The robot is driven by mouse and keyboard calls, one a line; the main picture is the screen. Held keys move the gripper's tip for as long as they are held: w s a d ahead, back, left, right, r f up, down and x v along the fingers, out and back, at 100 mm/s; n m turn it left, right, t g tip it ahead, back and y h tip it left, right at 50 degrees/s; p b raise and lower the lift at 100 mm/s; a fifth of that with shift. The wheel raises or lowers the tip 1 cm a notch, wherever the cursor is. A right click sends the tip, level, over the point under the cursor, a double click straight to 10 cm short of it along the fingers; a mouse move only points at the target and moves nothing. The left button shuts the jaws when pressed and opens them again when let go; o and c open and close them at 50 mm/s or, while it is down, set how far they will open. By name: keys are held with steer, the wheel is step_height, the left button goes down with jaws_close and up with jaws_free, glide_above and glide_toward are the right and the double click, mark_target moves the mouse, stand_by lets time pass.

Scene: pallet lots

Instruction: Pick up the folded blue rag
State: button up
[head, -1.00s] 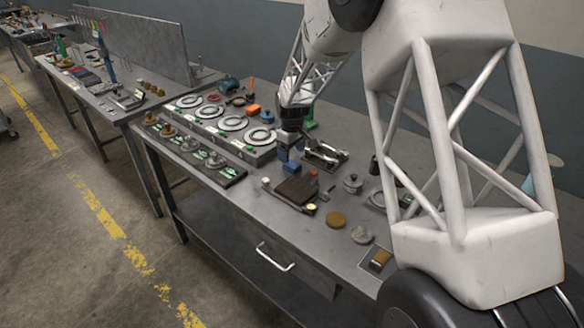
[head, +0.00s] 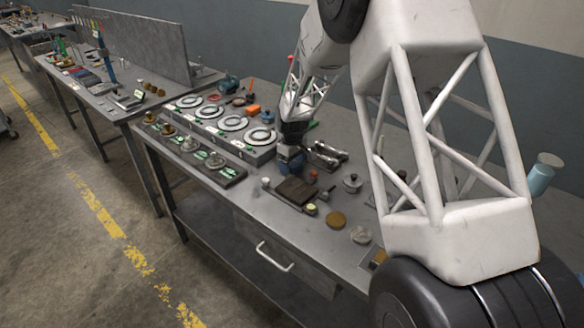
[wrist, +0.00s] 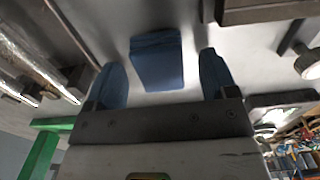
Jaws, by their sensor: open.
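The folded blue rag (wrist: 157,62) lies on the grey bench top in the wrist view, a small thick block shape. My gripper (wrist: 160,78) is open, with one blue-grey finger to each side of the rag and a gap visible on both sides. The rag sits between and slightly beyond the fingertips, apart from them. In the head view my gripper (head: 290,160) is low over the bench, and I cannot clearly separate the rag from the fingers there.
A dark brown block (head: 297,190) lies close in front of the gripper. A metal clamp-like fixture (head: 326,153) is just to the right. A raised panel with round dials (head: 233,123) stands to the left. Small discs and a lidded pot (head: 352,183) lie to the right.

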mark_target(292, 164)
stand_by(0.3)
steer(key=c, duration=1.1)
steer(key=shift+o, duration=0.2)
steer(key=shift+r, duration=0.8)
step_height(292, 164, up, 2)
steer(key=s, duration=0.5)
steer(key=s+d+r, duration=0.1)
steer(key=s, duration=0.4)
steer(key=s+d, duration=0.1)
steer(key=s, duration=0.5)
steer(key=shift+r, duration=0.2)
